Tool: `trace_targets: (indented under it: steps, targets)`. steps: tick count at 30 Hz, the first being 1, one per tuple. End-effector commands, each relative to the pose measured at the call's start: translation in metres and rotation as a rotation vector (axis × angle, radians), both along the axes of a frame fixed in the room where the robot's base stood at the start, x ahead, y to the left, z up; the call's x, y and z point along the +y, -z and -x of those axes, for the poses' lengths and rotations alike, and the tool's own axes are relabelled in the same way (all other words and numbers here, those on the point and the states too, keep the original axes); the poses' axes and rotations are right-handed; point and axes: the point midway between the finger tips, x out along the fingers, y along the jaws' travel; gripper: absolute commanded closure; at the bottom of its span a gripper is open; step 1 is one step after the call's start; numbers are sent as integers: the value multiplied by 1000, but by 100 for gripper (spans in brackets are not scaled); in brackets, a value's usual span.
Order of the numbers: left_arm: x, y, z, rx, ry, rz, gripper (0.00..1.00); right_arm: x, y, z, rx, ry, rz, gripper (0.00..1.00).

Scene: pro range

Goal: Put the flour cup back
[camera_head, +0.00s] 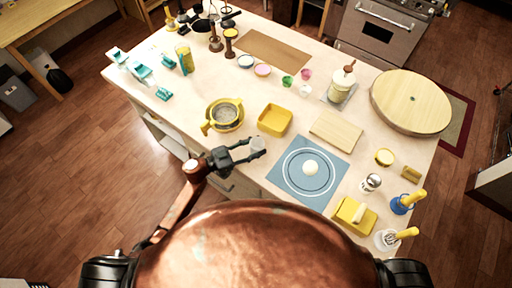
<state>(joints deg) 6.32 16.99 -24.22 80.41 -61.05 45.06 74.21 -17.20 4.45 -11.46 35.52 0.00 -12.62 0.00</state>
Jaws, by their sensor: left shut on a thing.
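My left gripper (249,150) reaches over the front edge of the counter, left of the blue mat (279,182). It is shut on a small pale, translucent cup (259,145), which I take for the flour cup. I cannot tell its contents or whether it touches the counter. A round pale lump of dough (311,168) lies on the ringed mat. My right gripper is out of view.
A yellow pot with a sieve (225,114) and a yellow square bin (275,120) stand behind the gripper. A cutting board (336,131), shaker (371,182), butter dish (354,215) and canister (341,86) stand to the right. Small coloured cups (287,81) stand farther back.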

Motion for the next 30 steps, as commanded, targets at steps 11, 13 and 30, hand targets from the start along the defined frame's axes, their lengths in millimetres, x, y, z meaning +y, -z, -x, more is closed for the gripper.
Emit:
trace_targets:
  steps: [11,13,30]
  targets:
    - [0,7,0,-3,1,1,88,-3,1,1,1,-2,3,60]
    - [0,10,0,-2,1,0,88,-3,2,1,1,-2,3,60]
    - [0,7,0,-3,0,1,44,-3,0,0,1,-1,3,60]
